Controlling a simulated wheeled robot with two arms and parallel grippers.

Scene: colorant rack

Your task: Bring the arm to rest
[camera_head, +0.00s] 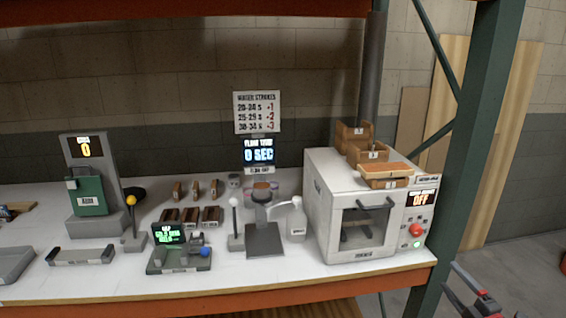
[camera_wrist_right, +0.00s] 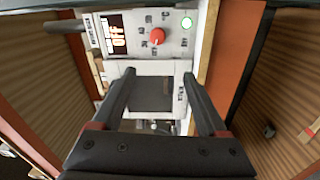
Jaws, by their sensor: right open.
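My right gripper (camera_head: 463,284) shows at the bottom right of the head view, off the right end of the bench and beside the green rack post. It is dark with red parts. In the right wrist view my right gripper (camera_wrist_right: 158,74) has its two dark fingers apart with nothing held between them. Beyond the fingers is the white oven (camera_wrist_right: 172,40), seen sideways, with its red knob and OFF display. My left gripper is not in the head view.
The white oven (camera_head: 325,190) stands at the bench's right end, with wooden boxes (camera_head: 372,153) on top. A green post (camera_head: 468,130) rises right of it. Open floor (camera_head: 515,265) lies right.

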